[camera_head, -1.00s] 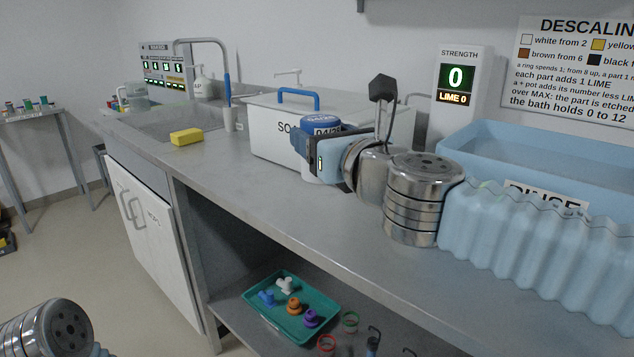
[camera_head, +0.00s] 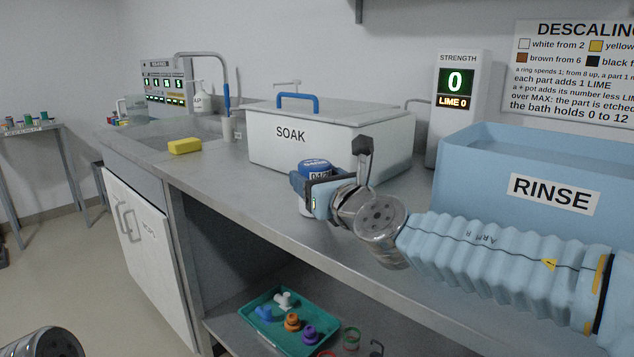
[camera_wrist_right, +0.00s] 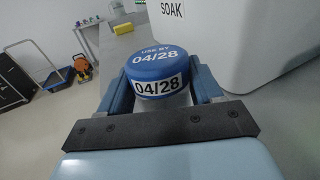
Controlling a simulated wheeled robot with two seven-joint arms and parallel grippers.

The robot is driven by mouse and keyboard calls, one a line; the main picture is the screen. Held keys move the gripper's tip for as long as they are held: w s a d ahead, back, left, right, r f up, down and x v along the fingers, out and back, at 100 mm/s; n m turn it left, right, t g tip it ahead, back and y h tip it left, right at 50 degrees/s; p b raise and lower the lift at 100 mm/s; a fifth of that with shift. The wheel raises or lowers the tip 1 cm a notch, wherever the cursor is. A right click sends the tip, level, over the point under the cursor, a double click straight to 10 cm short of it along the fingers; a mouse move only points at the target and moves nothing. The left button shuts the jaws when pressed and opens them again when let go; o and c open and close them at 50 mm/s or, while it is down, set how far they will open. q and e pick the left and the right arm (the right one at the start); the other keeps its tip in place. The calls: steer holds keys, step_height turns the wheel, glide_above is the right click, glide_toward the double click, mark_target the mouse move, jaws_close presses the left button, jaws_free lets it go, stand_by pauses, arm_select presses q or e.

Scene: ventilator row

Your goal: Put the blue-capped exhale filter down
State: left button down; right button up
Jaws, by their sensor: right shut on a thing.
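The blue-capped exhale filter (camera_wrist_right: 157,68) is between the two fingers of my right gripper (camera_wrist_right: 160,92) in the right wrist view, with "USE BY 04/28" on its cap. In the head view the filter (camera_head: 316,165) is upright at the counter, in front of the SOAK box. My right gripper (camera_head: 312,192) is shut on it. The gripper hides part of its white lower body, and I cannot tell whether its base touches the counter. Part of my left arm shows at the lower left of the head view; its gripper is out of view.
The white SOAK box (camera_head: 330,142) with a blue handle stands behind the filter. The blue RINSE tub (camera_head: 480,178) is at the right. A yellow sponge (camera_head: 185,146) lies near the sink. A teal tray (camera_head: 262,335) of small parts is on the shelf below. The counter left of the filter is clear.

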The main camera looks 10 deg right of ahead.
steer(key=o, duration=1.1)
